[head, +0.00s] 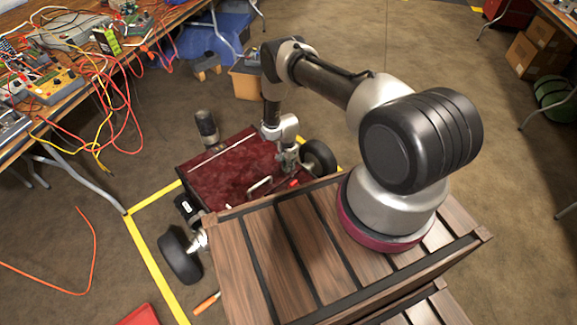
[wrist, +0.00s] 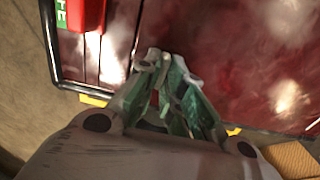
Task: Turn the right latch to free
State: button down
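The right latch is a red piece (head: 293,183) on the dark red lid of a low wheeled vehicle (head: 215,178), near its right end in the head view. In the wrist view a red latch handle (wrist: 86,14) shows at the top left, cut off by the frame edge. It lies beside a green label (wrist: 62,14) with white letters, only partly visible. My gripper (head: 287,165) is low over the right part of the lid, apart from the latch. In the wrist view its fingertips (wrist: 168,66) are close together with nothing seen between them.
A pale handle (head: 260,187) stands on the lid near the latch. Black wheels (head: 318,158) flank the vehicle. My slatted wooden base is in front. A cluttered cable bench (head: 60,80) stands at the left, and an orange bin (head: 245,82) behind.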

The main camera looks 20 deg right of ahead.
jog(key=shift+n, duration=0.3)
jog(key=n, duration=0.3)
jog(key=shift+w+n, duration=0.1)
jog(key=shift+n, duration=0.2)
jog(key=n, duration=0.4)
jog(key=shift+a, duration=0.1)
jog(key=n, duration=0.5)
jog(key=shift+w+a, duration=0.1)
jog(key=n, duration=0.4)
jog(key=shift+n, duration=0.3)
jog(key=c, duration=1.5)
grip_release()
jog(key=shift+c, duration=0.2)
